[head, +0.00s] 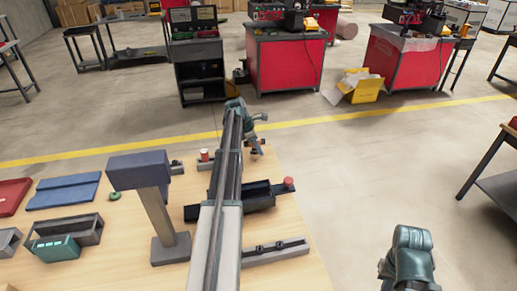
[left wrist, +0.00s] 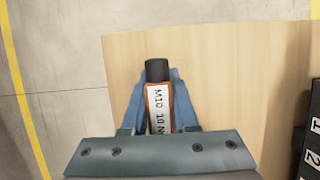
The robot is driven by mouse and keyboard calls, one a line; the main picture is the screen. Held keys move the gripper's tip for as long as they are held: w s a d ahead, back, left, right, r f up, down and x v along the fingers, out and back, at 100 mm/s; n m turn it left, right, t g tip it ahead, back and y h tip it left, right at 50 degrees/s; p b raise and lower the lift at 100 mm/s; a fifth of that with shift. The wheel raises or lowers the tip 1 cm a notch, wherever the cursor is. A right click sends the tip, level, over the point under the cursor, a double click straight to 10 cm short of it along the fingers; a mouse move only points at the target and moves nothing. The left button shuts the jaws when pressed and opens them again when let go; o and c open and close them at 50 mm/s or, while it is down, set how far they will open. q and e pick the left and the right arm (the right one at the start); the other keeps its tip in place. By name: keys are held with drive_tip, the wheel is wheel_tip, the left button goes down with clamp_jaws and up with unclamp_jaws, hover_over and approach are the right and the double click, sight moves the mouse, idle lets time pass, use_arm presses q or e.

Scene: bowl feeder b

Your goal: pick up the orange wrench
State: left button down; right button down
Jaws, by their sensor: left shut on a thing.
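The orange wrench (left wrist: 158,100) shows in the left wrist view, with a black end and a white label reading "M10 10 N". My left gripper (left wrist: 159,84) is shut on it, with a blue finger on either side. Below, the gripper body hides the rest of the wrench. In the head view my left gripper (head: 256,147) is at the far edge of the wooden table, and I cannot make out the wrench there. My right arm shows at the lower right, but its gripper fingers are not visible.
The wooden table (head: 115,255) holds a blue-grey post stand (head: 158,210), grey bins (head: 68,232), a teal block (head: 57,248), a blue tray (head: 64,191) and a dark block (head: 258,195). A rail (head: 276,251) lies near its right edge. Open floor lies beyond the table.

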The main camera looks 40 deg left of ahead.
use_arm(q)
drive_tip(key=shift+r+p, duration=0.4)
drive_tip(key=shift+r, duration=0.25)
drive_tip(key=shift+s+d+r+p, duration=0.3)
drive_tip(key=shift+s+r+p, duration=0.2)
drive_tip(key=shift+r+p, duration=0.1)
drive_tip(key=s+d, duration=0.2)
drive_tip(key=s, duration=0.2)
drive_tip(key=s+d, duration=0.2)
drive_tip(key=s, duration=0.3)
drive_tip(key=s+d+r+p, duration=0.1)
drive_tip(key=s+d, duration=0.1)
drive_tip(key=s, duration=0.2)
drive_tip(key=shift+s+d, duration=0.2)
drive_tip(key=shift+d, duration=0.1)
drive_tip(key=shift+r, duration=0.1)
